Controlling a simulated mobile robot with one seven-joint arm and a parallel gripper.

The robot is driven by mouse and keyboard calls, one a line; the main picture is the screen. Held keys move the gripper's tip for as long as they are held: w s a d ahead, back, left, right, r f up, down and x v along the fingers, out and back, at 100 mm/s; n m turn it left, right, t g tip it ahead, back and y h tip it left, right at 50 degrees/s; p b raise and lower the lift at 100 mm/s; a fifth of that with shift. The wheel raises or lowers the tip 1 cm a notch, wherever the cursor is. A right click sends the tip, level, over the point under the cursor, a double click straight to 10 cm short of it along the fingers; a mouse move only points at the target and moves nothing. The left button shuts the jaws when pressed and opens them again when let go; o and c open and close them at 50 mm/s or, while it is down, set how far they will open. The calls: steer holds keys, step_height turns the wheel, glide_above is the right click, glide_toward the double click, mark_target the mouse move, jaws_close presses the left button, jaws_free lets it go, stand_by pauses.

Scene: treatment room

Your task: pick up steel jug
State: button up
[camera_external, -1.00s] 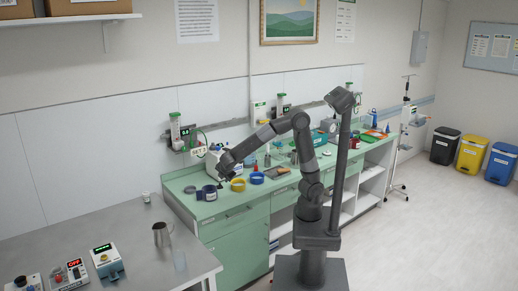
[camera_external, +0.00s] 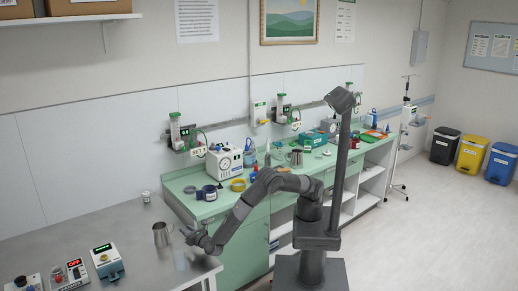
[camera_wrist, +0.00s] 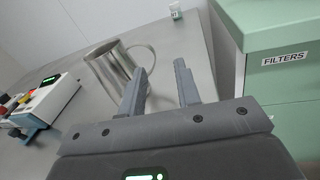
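The steel jug (camera_external: 161,235) stands upright on the grey metal table at the lower left. It also shows in the wrist view (camera_wrist: 105,70), with its loop handle on the right side, toward my gripper. My gripper (camera_external: 187,233) is just right of the jug in the external view. In the wrist view my gripper (camera_wrist: 160,78) has its two fingers apart with nothing held between them. The left finger overlaps the handle's lower part in the picture; I cannot tell whether they touch.
The metal table (camera_external: 95,215) also bears control boxes (camera_external: 107,262) at left, a small white jar (camera_external: 146,197) at the back and a clear cylinder (camera_external: 179,259) near the front. The green cabinet (camera_wrist: 285,75) stands close on the right.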

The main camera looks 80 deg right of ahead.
steer(key=shift+a+f+n+t, duration=0.3)
steer(key=shift+a+f+n, duration=0.15)
steer(key=shift+a, duration=0.25)
steer(key=x, duration=1)
steer(key=shift+w+d+f, duration=0.2)
steer(key=shift+w, duration=0.15)
jaws_close()
steer(key=shift+r, duration=0.1)
